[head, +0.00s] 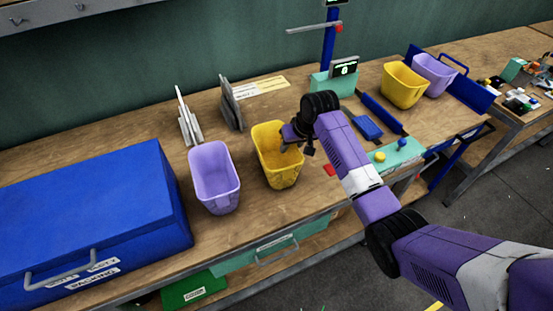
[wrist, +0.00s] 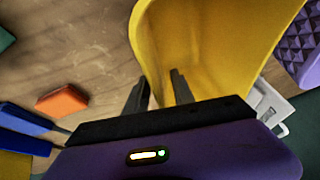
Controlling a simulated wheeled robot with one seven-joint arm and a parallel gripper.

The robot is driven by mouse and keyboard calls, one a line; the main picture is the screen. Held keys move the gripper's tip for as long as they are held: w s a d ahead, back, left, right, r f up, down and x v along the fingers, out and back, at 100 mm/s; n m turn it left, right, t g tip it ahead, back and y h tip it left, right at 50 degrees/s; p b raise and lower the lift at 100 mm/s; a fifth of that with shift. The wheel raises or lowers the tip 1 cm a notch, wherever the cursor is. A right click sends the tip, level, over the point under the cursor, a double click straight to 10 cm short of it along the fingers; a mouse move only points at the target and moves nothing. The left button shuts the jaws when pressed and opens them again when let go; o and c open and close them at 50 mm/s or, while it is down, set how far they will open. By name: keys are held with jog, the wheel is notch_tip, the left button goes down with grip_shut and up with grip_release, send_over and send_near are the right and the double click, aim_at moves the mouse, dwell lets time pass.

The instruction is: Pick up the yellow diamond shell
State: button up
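A yellow shell (head: 282,176), an open bin shape, stands on the wooden bench in the head view. My gripper (head: 300,137) is over its right rim. In the wrist view, the yellow shell (wrist: 205,40) fills the top middle. My gripper's two fingers (wrist: 159,92) are apart, the left one at the shell's edge and the right one over the yellow surface. I cannot tell whether either touches it. A second yellow shell (head: 403,88) stands farther right. I cannot make out a diamond pattern on either yellow shell.
A purple shell (head: 215,180) stands left of the near yellow one, another purple one (head: 434,75) at the far right. A diamond-textured purple surface (wrist: 300,45) shows in the wrist view. A large blue box (head: 95,215) takes the bench's left. A red-orange block (wrist: 62,98) lies nearby.

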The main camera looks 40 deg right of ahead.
grip_shut()
dwell(1.3)
